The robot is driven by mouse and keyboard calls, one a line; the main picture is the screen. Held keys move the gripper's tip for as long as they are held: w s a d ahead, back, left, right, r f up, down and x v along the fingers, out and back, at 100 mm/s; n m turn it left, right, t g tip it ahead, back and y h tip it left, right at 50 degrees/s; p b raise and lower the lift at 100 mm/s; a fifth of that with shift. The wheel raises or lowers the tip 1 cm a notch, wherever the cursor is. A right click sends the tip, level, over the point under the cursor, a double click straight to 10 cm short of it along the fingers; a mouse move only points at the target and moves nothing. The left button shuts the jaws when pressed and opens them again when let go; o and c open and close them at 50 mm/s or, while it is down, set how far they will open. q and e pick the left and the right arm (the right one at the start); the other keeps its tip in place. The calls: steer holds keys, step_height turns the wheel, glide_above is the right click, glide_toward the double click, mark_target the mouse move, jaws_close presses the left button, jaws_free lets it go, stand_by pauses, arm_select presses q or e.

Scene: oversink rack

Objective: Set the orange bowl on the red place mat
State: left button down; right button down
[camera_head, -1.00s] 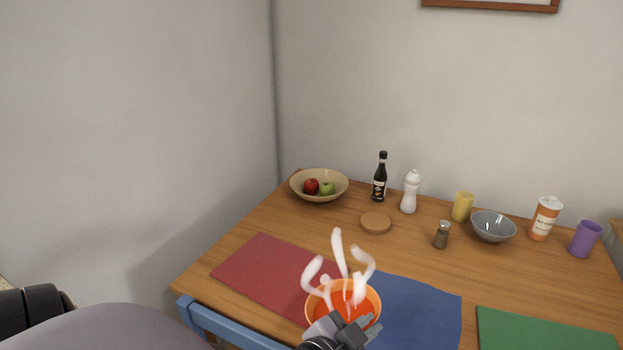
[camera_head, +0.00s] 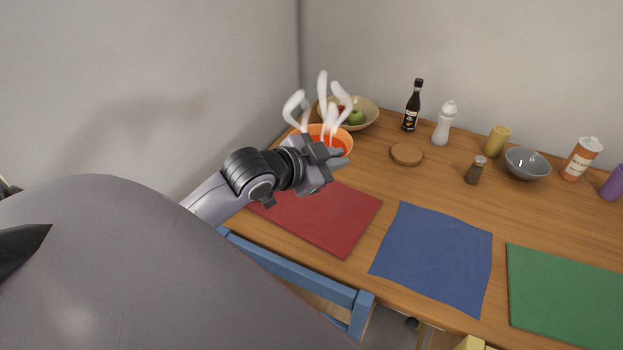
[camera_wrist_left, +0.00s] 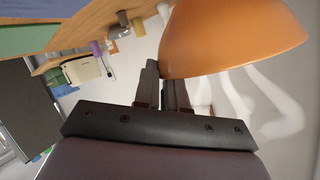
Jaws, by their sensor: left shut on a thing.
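The orange bowl (camera_head: 343,138) holds red-orange contents with white steam wisps rising from it. My left gripper (camera_head: 326,158) is shut on the bowl's near side. In the head view, the bowl appears beyond the red place mat's far edge, in front of the fruit bowl. It also shows large in the left wrist view (camera_wrist_left: 225,38), at the fingers (camera_wrist_left: 165,85). The red place mat (camera_head: 330,218) lies at the table's left end, its far left part hidden by my arm. Whether the bowl touches anything below is hidden. My right gripper is not in view.
A tan fruit bowl (camera_head: 366,113) stands close behind the orange bowl. A dark bottle (camera_head: 412,107), white bottle (camera_head: 444,124) and round coaster (camera_head: 406,154) are to the right. A blue mat (camera_head: 435,257) and green mat (camera_head: 570,300) lie clear. A blue chair (camera_head: 300,276) stands at the front edge.

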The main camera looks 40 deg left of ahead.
arm_select(q)
steer(key=a+r, duration=0.1)
steer(key=w+r, duration=0.1)
steer(key=r, duration=0.1)
steer(key=a+r, duration=0.1)
steer(key=shift+w+a+r, duration=0.15)
steer(key=shift+a+r, duration=0.05)
steer(key=shift+a, duration=0.1)
steer(key=b, duration=0.2)
glide_above(323, 222)
steer(key=shift+m, duration=0.3)
step_height(323, 222, down, 20)
steer(key=shift+r, duration=0.15)
steer(key=c, duration=1.6)
jaws_free()
steer(key=shift+f, duration=0.25)
steer(key=o, duration=0.4)
steer(key=shift+r, duration=0.1)
